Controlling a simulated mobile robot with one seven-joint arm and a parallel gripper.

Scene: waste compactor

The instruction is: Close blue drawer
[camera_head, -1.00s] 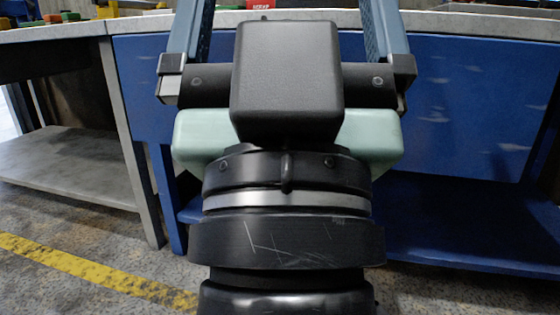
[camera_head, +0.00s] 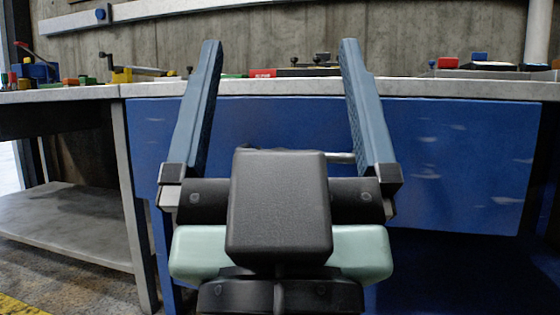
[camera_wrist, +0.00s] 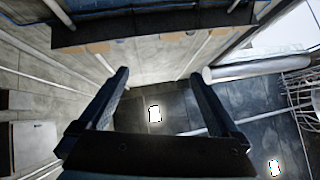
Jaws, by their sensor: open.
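The blue drawer (camera_head: 455,160) has a wide scuffed front below the grey worktop, behind my gripper. Part of a metal handle (camera_head: 341,157) shows between the fingers, above my wrist block; the rest is hidden. I cannot tell how far the drawer stands out. My gripper (camera_head: 279,45) is open and empty, in front of the drawer, with its two blue-grey fingers pointing up past the worktop edge. In the wrist view the open fingers (camera_wrist: 158,75) point towards the ceiling, with nothing between them.
The grey worktop (camera_head: 450,89) carries a red block (camera_head: 262,73), a yellow tool (camera_head: 122,75) and other small items. A grey side table (camera_head: 65,225) with a low shelf stands at left. A concrete wall (camera_head: 430,40) is behind.

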